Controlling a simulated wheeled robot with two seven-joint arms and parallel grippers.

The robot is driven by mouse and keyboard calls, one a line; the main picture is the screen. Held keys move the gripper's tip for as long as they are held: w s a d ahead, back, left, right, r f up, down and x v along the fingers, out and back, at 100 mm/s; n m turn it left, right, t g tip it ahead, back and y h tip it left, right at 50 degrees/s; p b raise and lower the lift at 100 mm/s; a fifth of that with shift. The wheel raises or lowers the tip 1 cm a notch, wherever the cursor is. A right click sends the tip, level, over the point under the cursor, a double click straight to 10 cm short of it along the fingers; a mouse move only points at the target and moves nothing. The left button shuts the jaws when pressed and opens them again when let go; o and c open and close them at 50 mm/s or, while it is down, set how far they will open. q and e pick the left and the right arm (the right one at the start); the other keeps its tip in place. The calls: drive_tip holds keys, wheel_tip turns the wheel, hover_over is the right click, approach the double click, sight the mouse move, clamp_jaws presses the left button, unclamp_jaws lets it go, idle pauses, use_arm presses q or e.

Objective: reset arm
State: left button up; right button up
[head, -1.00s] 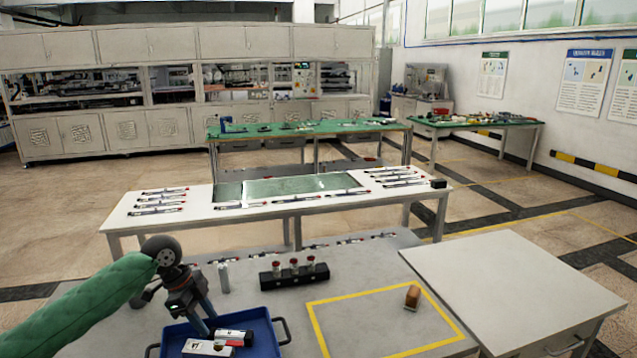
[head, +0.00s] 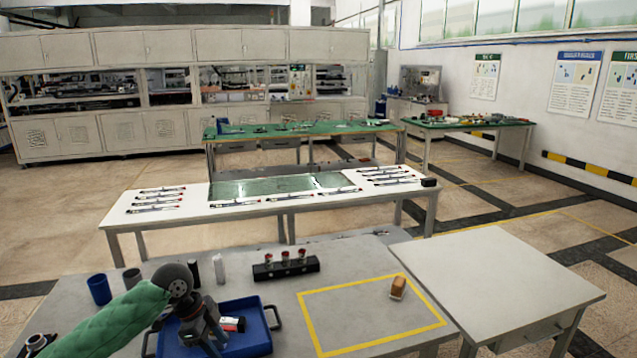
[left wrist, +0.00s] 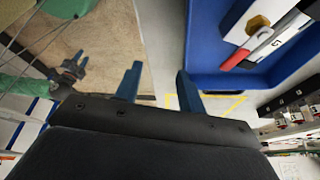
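My left arm comes in from the lower left of the head view in a green sleeve. Its gripper (head: 212,347) points down over the blue tray (head: 262,343). In the left wrist view its two blue fingers (left wrist: 158,85) stand apart with nothing between them. The tray's blue wall (left wrist: 205,45) is beside them on the right. My right gripper does not show in the head view. A small dark gripper-like shape (left wrist: 70,70) near green sleeve shows at the left of the wrist view, likely mine; its finger state is unclear.
The tray holds a red, white and black item (head: 232,324). Behind it stand a white bottle (head: 219,268), a black rack (head: 286,268) with red-topped pieces, and a blue cup (head: 99,290).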

use_arm(q)
drive_tip(key=s+d+f+n+t, duration=0.2)
drive_tip(key=s+d+f+n, duration=0.4)
drive_tip(key=s+d+f, duration=0.6)
drive_tip(key=s+a+f+n+y, duration=0.1)
drive_tip(key=s+a+f+n, duration=0.15)
drive_tip(key=s, duration=0.45)
drive_tip(key=s+a+f+n+t+y, duration=0.1)
drive_tip(key=s+a+n+y, duration=0.1)
drive_tip(key=s+a+n, duration=0.35)
drive_tip(key=s+a+f+n+y, duration=0.1)
drive_tip(key=s+a+f+n, duration=0.1)
drive_tip(key=s, duration=0.7)
drive_tip(key=d+f+g, duration=0.1)
drive_tip(key=d+f, duration=0.2)
drive_tip(key=f, duration=0.5)
drive_tip(key=s+d+f, duration=0.1)
drive_tip(key=d+f, duration=0.2)
drive_tip(key=f, duration=0.5)
drive_tip(key=shift+s+d+g+h, duration=0.15)
drive_tip(key=shift+s+g+h, duration=0.15)
drive_tip(key=shift+g, duration=0.1)
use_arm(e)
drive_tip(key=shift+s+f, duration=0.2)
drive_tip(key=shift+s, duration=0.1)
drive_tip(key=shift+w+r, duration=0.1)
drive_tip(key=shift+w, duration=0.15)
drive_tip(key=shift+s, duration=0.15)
